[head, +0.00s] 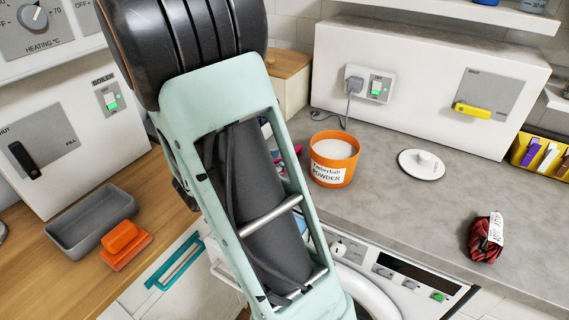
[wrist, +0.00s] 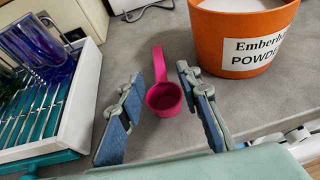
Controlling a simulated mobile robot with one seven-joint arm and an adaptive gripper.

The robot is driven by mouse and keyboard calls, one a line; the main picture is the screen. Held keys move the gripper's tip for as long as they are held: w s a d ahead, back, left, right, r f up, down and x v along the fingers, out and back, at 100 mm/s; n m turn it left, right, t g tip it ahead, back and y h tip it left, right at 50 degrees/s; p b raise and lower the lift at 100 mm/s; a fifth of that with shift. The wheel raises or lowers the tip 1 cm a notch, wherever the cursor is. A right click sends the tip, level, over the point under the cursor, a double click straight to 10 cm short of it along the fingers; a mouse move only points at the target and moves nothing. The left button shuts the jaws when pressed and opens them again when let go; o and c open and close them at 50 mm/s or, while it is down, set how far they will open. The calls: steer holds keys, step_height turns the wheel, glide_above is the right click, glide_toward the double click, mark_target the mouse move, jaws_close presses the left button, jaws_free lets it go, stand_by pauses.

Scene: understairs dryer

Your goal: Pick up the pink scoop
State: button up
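The pink scoop (wrist: 164,96) lies on the grey worktop in the wrist view, its round cup toward me and its handle pointing away. My gripper (wrist: 171,103) is open, with one blue-padded finger on each side of the scoop. The fingers do not appear to touch it, and nothing is held. In the head view my arm covers most of the scoop; only small pink bits (head: 298,149) show beside the arm. My fingertips are hidden in the head view.
An orange powder tub (wrist: 245,38) stands close behind and right of the scoop. A white rack with blue glasses (wrist: 38,48) is at the left. A white lid (head: 421,164) and a red packet (head: 486,238) lie on the right worktop. Bare worktop lies between.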

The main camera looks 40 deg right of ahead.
steer(key=x, duration=0.5)
steer(key=shift+w+d+f+b, duration=0.1)
steer(key=shift+d+f+b, duration=0.1)
steer(key=shift+b, duration=0.1)
steer(key=shift+a, duration=0.1)
jaws_close()
